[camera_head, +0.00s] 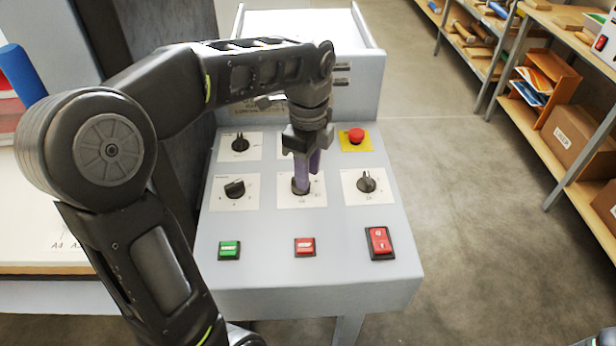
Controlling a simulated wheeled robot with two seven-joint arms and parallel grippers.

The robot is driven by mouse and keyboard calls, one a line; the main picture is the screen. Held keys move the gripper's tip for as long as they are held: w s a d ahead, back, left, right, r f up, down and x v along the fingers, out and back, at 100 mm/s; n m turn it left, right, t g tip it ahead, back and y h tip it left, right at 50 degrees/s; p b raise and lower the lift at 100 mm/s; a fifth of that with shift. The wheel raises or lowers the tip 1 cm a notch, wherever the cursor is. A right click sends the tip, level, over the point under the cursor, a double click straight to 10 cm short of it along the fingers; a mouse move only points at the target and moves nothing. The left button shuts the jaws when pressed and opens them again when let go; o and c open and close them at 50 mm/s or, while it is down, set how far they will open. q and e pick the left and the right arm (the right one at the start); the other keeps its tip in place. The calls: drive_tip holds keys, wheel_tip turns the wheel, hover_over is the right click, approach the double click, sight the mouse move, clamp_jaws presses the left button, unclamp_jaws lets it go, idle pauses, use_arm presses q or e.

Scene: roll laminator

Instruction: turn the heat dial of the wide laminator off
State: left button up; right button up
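The wide laminator's grey control panel (270,272) fills the middle of the view, with black dials on white label plates. The lower middle dial (295,187) is mostly hidden by my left gripper (306,182). The gripper points down over it, its purple fingers close together, with the tips at the dial. I cannot tell whether they are closed on it. Other dials are at upper left (240,143), lower left (235,188) and lower right (366,183). The upper middle plate is largely covered by the gripper. The labels are too small to read. My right gripper is not visible.
A red emergency button (356,135) on a yellow plate is just right of my gripper. A green button (229,249), a red button (305,246) and a red rocker switch (380,241) line the front. Shelves (560,120) stand right, across clear floor.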

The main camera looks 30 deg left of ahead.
use_arm(q)
drive_tip(key=shift+f, duration=1.05)
drive_tip(key=shift+c, duration=0.3)
clamp_jaws()
